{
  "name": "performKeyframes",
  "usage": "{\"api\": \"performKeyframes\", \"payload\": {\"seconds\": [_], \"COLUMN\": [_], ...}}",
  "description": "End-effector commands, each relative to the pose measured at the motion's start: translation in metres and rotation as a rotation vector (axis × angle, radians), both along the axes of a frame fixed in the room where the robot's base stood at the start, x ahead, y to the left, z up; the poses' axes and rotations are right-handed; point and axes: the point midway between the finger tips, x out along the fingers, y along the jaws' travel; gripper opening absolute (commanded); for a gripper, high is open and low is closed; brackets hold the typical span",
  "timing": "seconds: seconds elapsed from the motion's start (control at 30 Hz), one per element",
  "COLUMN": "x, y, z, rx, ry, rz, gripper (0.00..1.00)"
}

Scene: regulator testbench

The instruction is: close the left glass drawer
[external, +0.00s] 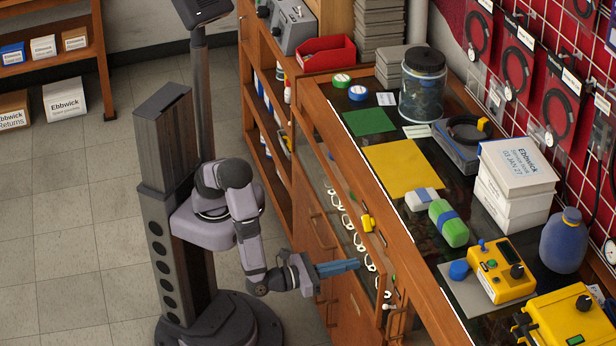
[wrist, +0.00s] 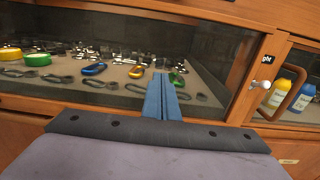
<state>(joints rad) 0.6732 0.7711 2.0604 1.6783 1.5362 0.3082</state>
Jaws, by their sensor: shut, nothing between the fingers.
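A wood-framed glass front (wrist: 95,90) fills the left and middle of the wrist view, with several carabiners and discs behind it. I take it for the left glass drawer; how far it stands open I cannot tell. In the external view the same glass-fronted part (external: 338,172) runs along the counter's side. My gripper (external: 356,265) is in front of the counter, pointing toward it, its blue fingers together and empty. In the wrist view its fingers (wrist: 164,86) overlap the glass front's lower part. Whether they touch it is unclear.
To the right in the wrist view are a white knob (wrist: 265,84), a wooden handle (wrist: 296,92) and yellow and blue bottles (wrist: 275,94) behind glass. The countertop carries a yellow mat (external: 405,168), boxes and yellow instruments. The floor (external: 70,240) left of my base is clear.

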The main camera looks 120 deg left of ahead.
Motion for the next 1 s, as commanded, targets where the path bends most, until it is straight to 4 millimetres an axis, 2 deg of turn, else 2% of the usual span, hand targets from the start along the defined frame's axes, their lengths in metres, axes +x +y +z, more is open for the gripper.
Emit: {"api": "performKeyframes", "payload": {"seconds": [0.27,0.5,0.6,1.0], "x": [0.003,0.028,0.033,0.035], "y": [0.003,0.029,0.034,0.033], "z": [0.000,0.000,0.000,0.003], "rx": [0.000,0.000,0.000,0.001], "ry": [0.000,0.000,0.000,-0.008], "rz": [0.002,0.005,0.003,0.002], "gripper": [0.00,0.00,0.00,0.00]}}
